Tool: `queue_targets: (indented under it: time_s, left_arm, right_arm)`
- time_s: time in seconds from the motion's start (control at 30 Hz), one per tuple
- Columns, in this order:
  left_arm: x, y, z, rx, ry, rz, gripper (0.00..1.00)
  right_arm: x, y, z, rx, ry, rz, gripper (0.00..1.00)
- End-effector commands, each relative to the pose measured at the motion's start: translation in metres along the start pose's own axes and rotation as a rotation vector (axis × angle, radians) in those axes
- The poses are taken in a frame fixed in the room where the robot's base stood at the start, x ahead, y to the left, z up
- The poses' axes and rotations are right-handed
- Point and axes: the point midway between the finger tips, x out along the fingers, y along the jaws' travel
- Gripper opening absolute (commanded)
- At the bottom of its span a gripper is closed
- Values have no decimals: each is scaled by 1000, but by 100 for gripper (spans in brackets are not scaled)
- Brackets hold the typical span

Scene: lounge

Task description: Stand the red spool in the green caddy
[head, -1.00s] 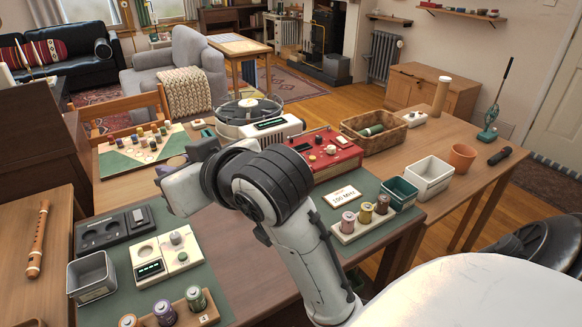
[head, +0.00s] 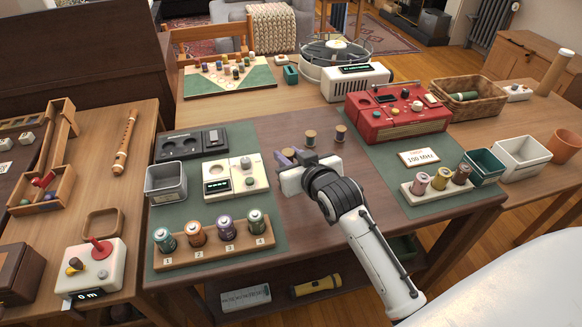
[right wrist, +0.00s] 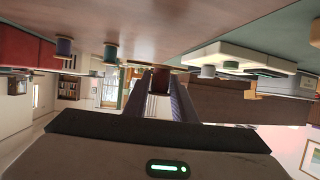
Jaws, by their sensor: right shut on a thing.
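My right gripper (head: 287,160) is low over the bare brown strip of table between the two green mats. In the right wrist view its fingers (right wrist: 160,95) are shut on a reddish-brown spool (right wrist: 160,82), seemingly the red spool, with a pale wooden flange. The head view mostly hides this spool, and I cannot tell whether it touches the table. The green caddy (head: 487,163), an open box, stands at the right mat's edge, beside a white box. My left gripper is not in view.
Two loose spools (head: 310,138) (head: 341,133) stand just beyond my gripper. A cream tray of spools (head: 421,199) lies before the caddy. A battery rack (head: 212,250) is at left.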

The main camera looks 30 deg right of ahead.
Motion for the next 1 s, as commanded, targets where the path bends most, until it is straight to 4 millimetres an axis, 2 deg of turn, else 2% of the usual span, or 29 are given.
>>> queue_targets:
  time_s: [0.1, 0.23, 0.67, 0.7, 0.77, 0.8, 1.0]
  left_arm:
    - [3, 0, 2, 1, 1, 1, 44]
    - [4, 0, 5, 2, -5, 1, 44]
    - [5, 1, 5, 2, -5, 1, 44]
    - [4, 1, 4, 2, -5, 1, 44]
    - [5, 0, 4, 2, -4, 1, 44]
    - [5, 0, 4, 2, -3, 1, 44]
    - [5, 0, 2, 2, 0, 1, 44]
  right_arm:
    - [7, 0, 18, 0, -3, 0, 3]
    - [12, 0, 32, 0, -2, 0, 3]
    - [15, 0, 37, 0, -1, 0, 3]
    - [15, 0, 36, 0, 0, 0, 29]
    - [15, 0, 36, 0, 0, 0, 39]
    - [15, 0, 36, 0, 0, 0, 42]
    - [15, 0, 36, 0, 0, 0, 42]
